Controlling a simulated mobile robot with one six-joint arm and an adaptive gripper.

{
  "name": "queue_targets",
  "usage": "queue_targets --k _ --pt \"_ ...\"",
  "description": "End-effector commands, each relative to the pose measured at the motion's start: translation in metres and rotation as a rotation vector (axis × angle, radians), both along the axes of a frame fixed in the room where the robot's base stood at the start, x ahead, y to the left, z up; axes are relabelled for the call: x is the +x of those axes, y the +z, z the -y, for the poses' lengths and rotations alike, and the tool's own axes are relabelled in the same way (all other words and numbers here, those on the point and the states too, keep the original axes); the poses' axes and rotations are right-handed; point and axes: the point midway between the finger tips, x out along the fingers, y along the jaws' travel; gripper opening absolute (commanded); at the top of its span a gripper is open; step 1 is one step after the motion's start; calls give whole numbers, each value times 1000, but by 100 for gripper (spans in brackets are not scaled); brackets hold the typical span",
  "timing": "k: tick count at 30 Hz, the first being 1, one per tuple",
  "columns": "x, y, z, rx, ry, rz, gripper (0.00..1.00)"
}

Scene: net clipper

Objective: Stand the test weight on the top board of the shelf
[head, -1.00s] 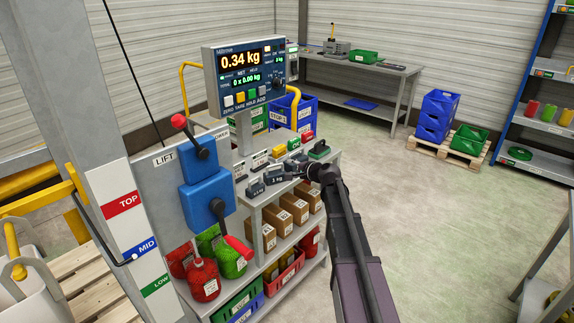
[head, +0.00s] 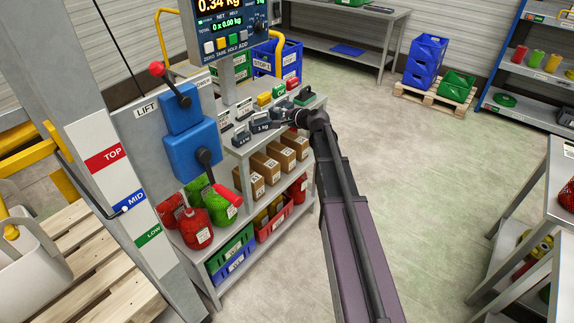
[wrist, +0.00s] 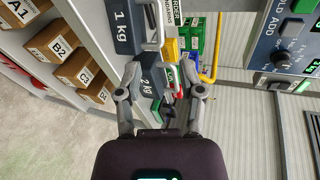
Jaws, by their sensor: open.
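Dark test weights with handles stand in a row on the grey bench top. One weight (head: 262,127) has a kg label in the head view. In the wrist view a 1 kg weight (wrist: 123,28) is at the top, and a 2 kg weight (wrist: 148,84) lies between and beyond my fingers. My gripper (wrist: 163,78) is open, its fingers apart around the view of the 2 kg weight; contact cannot be told. In the head view my gripper (head: 290,115) is at the right end of the row, partly hidden. Which shelf the task means is unclear.
Brown boxes (head: 265,167) and net bags (head: 195,225) sit on boards below the bench top. Lift levers (head: 190,140) and the scale display (head: 230,20) stand left. A blue shelf (head: 545,65) is at back right, a grey rack (head: 535,215) at front right. Open floor lies between.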

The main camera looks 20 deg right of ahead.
Motion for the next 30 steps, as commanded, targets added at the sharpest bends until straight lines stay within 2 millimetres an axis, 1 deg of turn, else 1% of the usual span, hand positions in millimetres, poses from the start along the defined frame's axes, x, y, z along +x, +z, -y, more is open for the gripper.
queue_targets --k 2,5,8,11,12,14,15,17,18,20,21,24,27,30 --pt "-6 -3 -4 -20 16 -6 50" --pt "-19 -10 -15 -74 59 -20 50" --pt "-43 -22 -31 -167 134 -48 50" --pt "-77 -40 -50 -296 238 -89 50" --pt "-93 -48 -57 -356 287 -112 50" --pt "-119 -61 -66 -448 365 -146 50" --pt "-137 -69 -71 -512 419 -172 50" --pt "-165 -82 -76 -606 500 -215 50" --pt "-183 -89 -78 -666 554 -244 50" --pt "-212 -99 -80 -755 633 -291 50" --pt "-230 -105 -79 -812 685 -323 50" --pt "-273 -116 -74 -939 803 -406 50" --pt "-308 -122 -67 -1039 896 -484 50" --pt "-331 -124 -60 -1105 961 -542 50"
